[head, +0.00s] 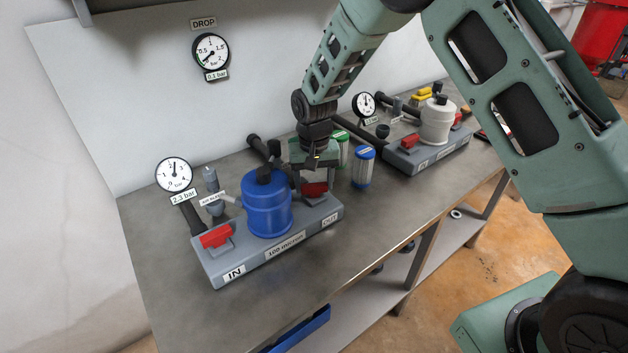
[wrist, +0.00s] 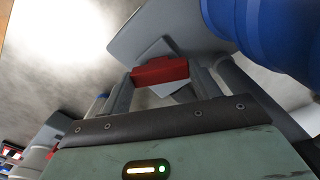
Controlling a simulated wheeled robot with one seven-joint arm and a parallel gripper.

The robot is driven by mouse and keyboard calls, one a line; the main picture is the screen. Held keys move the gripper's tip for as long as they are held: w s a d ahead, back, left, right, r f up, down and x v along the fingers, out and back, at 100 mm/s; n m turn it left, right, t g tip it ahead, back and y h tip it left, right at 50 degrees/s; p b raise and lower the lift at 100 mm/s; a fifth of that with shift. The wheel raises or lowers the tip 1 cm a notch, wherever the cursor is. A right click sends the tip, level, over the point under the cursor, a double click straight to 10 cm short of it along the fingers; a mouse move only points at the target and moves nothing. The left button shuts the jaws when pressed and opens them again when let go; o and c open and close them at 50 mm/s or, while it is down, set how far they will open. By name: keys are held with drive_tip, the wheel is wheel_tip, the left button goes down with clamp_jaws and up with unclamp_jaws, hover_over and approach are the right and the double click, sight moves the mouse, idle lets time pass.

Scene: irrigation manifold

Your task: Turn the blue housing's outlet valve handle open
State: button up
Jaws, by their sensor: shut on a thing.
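The blue housing (head: 267,210) stands upright on a grey base block labelled "100 micron", with IN at the left end and OUT at the right. It also shows at the upper right of the wrist view (wrist: 275,30). The red outlet valve handle (head: 315,189) is at the OUT end, partly hidden by my gripper (head: 314,180). In the wrist view the red handle (wrist: 160,72) sits between my two fingers, and my gripper is shut on it. I cannot tell the handle's exact angle. The red inlet handle (head: 215,236) is at the IN end.
A gauge (head: 174,174) tagged 2.3 bar stands by the inlet; the wall DROP gauge (head: 211,50) is tagged 0.1 bar. A blue-capped cartridge (head: 363,166) stands right of my gripper, near a green-capped one. A white housing (head: 437,120) is farther right. The front left bench is clear.

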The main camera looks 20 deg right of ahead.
sight(314, 186)
drive_tip(key=n, duration=0.5)
drive_tip(key=shift+n, duration=0.3)
idle(0.4)
drive_tip(key=o, duration=1)
wheel_tip(314, 186, up, 18)
drive_tip(key=shift+f+b, duration=0.25)
drive_tip(key=shift+b, duration=0.45)
drive_tip(key=shift+s, duration=0.1)
